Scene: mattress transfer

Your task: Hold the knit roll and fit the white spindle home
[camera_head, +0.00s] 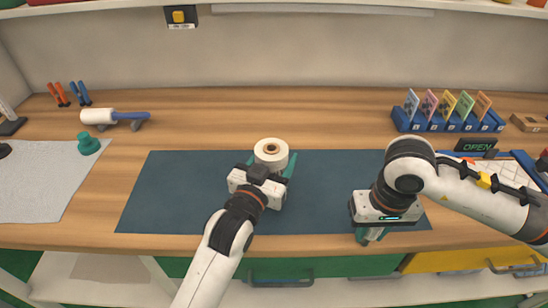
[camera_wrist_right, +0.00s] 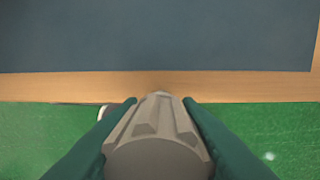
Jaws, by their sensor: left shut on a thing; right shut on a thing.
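The knit roll (camera_head: 270,149) is cream white with a brown-ringed hole facing up. It stands upright on the dark blue mat (camera_head: 180,190). My left gripper (camera_head: 271,165) is shut on its sides, with green fingers around it. My right gripper (camera_head: 370,239) is at the mat's front right and points down. It is shut on the white spindle (camera_head: 374,233), which is mostly hidden under the wrist. In the right wrist view the spindle (camera_wrist_right: 155,145) shows as a pale grey ribbed end between the two green fingers. It is apart from the roll.
A white roller with a blue handle (camera_head: 115,117) rests at the back left, near a green knob (camera_head: 88,144) on a grey cloth (camera_head: 40,185). A blue card rack (camera_head: 445,122) stands at the back right. The mat between the grippers is clear.

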